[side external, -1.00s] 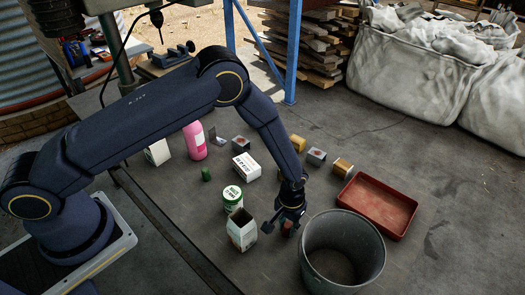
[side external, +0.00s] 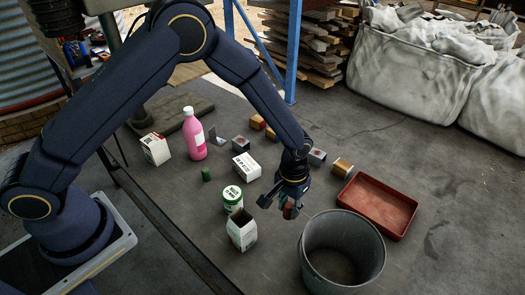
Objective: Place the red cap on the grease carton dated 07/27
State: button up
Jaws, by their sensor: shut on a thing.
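My gripper (side external: 283,205) is shut on a small red thing, which looks like the red cap (side external: 289,211), and holds it above the table between an open carton and the bucket. The open-topped white and green carton (side external: 242,234) stands upright just left of my gripper. A white carton with dark print (side external: 246,166) lies farther back. Another white carton (side external: 155,150) with a red top stands at the left, beside a pink bottle. The dates on the cartons are too small to read.
A grey bucket (side external: 312,262) stands close at the front right, with a red tray (side external: 377,205) behind it. A green-lidded tub (side external: 232,198), a small green cylinder (side external: 206,174), a pink bottle (side external: 194,135) and a spool (side external: 342,168) stand around.

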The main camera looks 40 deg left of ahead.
jog(key=s+a+r+n, duration=0.15)
jog(key=a+r, duration=0.25)
jog(key=a, duration=0.8)
jog(key=s+a+r, duration=0.2)
jog(key=a+r, duration=0.2)
jog(key=a, duration=0.8)
send_over(247, 163)
jog(key=shift+n, duration=0.25)
jog(key=f, duration=0.9)
jog(key=shift+s, duration=0.4)
jog(key=shift+w+f, duration=0.35)
jog(key=shift+f, duration=0.05)
jog(key=shift+w+a+f, duration=0.1)
jog(key=shift+f, duration=1.55)
jog(key=shift+f, duration=0.1)
jog(key=o, duration=0.8)
